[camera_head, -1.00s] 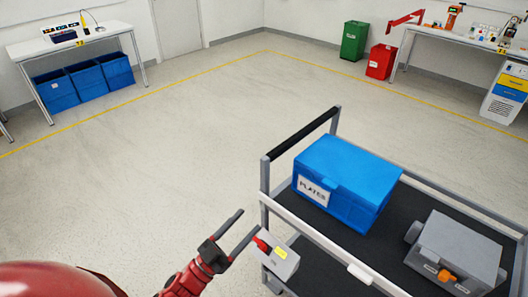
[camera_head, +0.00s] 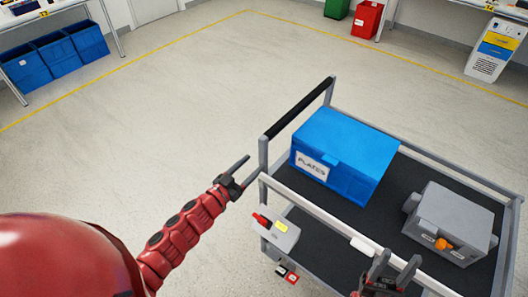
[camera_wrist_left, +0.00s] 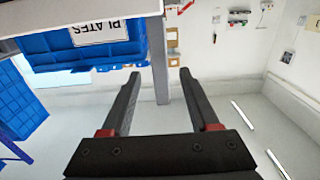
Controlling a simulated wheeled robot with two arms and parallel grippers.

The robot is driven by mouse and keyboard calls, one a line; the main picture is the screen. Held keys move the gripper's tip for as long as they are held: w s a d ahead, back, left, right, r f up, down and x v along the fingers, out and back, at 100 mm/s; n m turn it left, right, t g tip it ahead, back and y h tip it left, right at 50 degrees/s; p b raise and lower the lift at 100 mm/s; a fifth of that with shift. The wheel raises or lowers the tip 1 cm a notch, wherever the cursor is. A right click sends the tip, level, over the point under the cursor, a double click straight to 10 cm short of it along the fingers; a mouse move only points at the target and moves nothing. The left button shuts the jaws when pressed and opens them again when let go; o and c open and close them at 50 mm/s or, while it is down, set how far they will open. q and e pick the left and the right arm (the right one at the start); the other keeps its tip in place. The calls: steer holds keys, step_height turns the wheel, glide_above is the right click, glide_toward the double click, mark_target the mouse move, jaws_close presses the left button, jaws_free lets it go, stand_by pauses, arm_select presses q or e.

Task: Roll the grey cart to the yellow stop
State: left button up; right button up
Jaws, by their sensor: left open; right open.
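The grey cart (camera_head: 317,208) stands at the right in the head view, with a black push handle (camera_head: 300,108) across its left end. My left gripper (camera_head: 252,166) is open, its fingers pointing at the cart's near left corner post. In the left wrist view a grey post (camera_wrist_left: 160,72) shows between the open left fingers (camera_wrist_left: 160,80); I cannot tell whether they touch it. My right gripper (camera_head: 397,262) is open at the cart's near side rail. I cannot make out a yellow stop; only a yellow floor line (camera_head: 190,38) shows.
On the cart sit a blue PLATES box (camera_head: 345,150) and a grey box with an orange knob (camera_head: 452,222). A small box with a red button (camera_head: 276,229) is at the cart's near side. Blue bins (camera_head: 55,55) stand far left. The floor left of the cart is clear.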

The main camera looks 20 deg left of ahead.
mark_target(261, 156)
arm_select(q)
steer(key=p+x, duration=0.1)
steer(key=x, duration=0.5)
steer(key=shift+w+d, duration=0.1)
steer(key=shift+w, duration=0.3)
jaws_close()
stand_by(1.0)
